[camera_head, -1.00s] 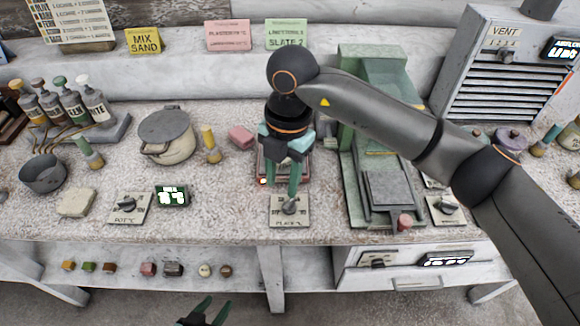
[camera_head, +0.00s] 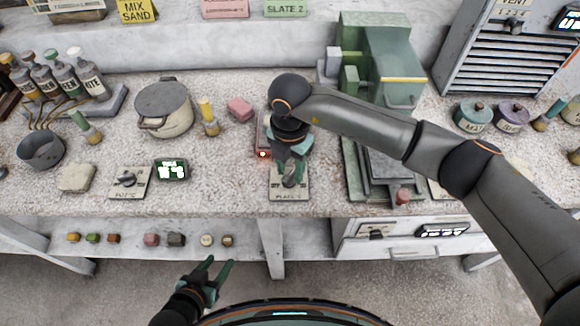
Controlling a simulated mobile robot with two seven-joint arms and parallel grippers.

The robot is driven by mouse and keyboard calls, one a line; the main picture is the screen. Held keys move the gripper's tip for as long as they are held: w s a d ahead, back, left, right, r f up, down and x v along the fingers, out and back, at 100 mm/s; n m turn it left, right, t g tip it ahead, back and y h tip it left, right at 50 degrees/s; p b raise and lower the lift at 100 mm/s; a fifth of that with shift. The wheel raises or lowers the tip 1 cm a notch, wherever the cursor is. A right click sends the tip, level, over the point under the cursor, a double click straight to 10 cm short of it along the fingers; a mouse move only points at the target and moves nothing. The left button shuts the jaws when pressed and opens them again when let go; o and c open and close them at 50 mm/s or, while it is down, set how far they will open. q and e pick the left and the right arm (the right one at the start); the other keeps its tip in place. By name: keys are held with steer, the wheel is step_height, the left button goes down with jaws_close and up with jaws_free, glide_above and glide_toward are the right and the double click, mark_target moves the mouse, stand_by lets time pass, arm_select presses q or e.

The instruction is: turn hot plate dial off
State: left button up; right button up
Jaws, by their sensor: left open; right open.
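The hot plate dial is a dark knob (camera_head: 290,181) on a pale panel (camera_head: 279,194) lettered "PLATE" at the front of the counter. The hot plate (camera_head: 262,138) is mostly hidden behind my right gripper, and its small orange-red light (camera_head: 263,154) is lit. My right gripper (camera_head: 289,178) points down over the dial with its green fingers open around or just above the knob; I cannot tell whether they touch it. My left gripper (camera_head: 211,272) is open and empty, low in front of the counter.
Another dial panel (camera_head: 130,182) and a small display (camera_head: 171,170) stand to the left. A green press (camera_head: 380,150) stands close on the right. Shelf and drawer lie below.

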steer(key=shift+f, duration=0.45)
steer(key=shift+c, duration=0.3)
jaws_close()
